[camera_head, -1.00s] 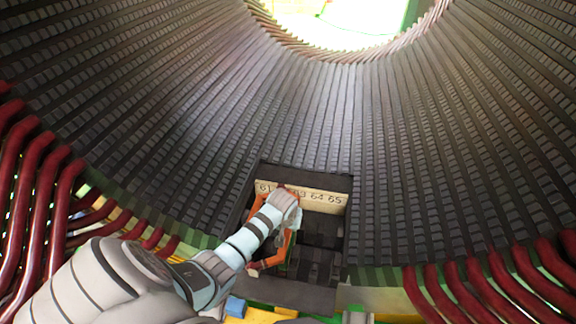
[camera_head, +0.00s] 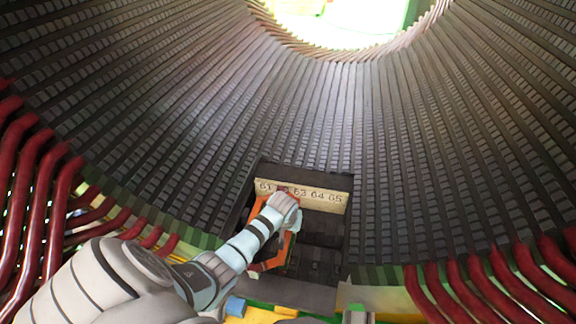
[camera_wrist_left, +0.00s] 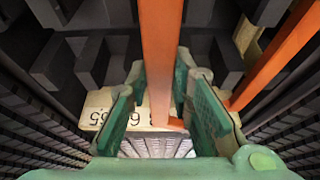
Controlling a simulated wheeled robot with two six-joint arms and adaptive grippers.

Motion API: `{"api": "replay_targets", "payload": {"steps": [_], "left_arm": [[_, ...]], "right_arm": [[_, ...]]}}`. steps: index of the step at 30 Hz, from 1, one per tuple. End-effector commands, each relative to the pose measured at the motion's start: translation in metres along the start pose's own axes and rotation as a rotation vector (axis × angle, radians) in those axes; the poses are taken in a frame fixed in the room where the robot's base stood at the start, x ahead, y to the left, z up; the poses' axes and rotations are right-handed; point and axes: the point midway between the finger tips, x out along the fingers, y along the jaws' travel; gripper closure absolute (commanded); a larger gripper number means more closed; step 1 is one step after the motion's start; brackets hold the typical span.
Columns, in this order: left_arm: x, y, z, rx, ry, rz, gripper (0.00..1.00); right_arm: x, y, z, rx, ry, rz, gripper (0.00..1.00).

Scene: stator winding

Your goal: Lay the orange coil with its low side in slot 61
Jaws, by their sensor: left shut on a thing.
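The orange coil (camera_head: 270,263) is inside the dark opening of the stator, mostly behind my left arm. My left gripper (camera_wrist_left: 160,75) is shut on one straight side of the orange coil, which shows as a bar (camera_wrist_left: 160,35) between its green fingers in the left wrist view. Another orange bar of the coil runs at the right of that view. The strip also shows upside down in the left wrist view (camera_wrist_left: 97,108). I cannot tell which slot the coil sits over. My right gripper is out of view.
Dark slotted stator walls (camera_head: 420,130) surround the opening closely. The opening right of my wrist (camera_head: 322,235) shows dark, empty slots. Red coils line the left (camera_head: 40,200) and right (camera_head: 480,290) edges.

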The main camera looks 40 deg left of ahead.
Motion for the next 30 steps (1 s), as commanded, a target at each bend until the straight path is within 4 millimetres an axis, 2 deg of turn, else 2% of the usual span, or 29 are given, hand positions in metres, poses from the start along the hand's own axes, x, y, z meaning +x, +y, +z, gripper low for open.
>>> {"api": "replay_targets", "payload": {"steps": [30], "left_arm": [[0.028,0.000,0.013,0.000,0.000,-0.004,1.00]], "right_arm": [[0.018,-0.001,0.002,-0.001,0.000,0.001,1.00]]}}
